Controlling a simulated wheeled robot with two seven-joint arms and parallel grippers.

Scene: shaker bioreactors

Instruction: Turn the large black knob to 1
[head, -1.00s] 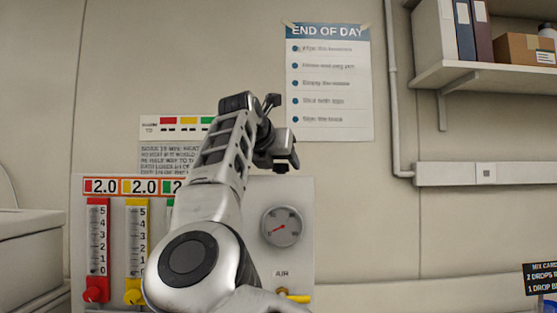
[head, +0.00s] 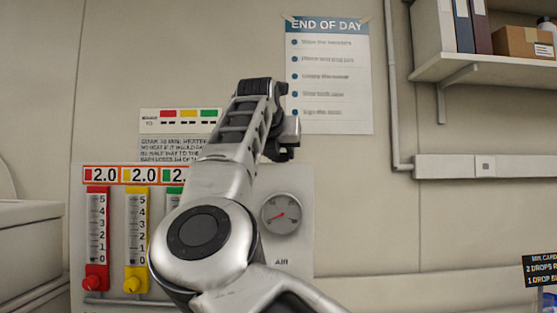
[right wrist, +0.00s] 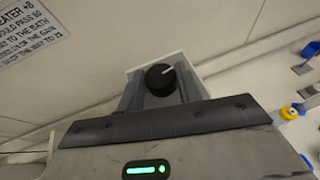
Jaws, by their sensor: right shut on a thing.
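The large black knob (right wrist: 158,73) shows in the right wrist view, on a pale box-like mount against the wall. A short white pointer line on it points to the upper right in that view. My right gripper (right wrist: 160,85) is shut on the knob, with one finger on each side of it. I see no number scale around the knob. My left gripper is out of view.
A panel with red (head: 97,235) and yellow (head: 136,235) flow gauges stands at the left, partly behind my arm. A round dial (head: 283,213) is right of my forearm. A shelf (head: 490,68) with binders is at the upper right.

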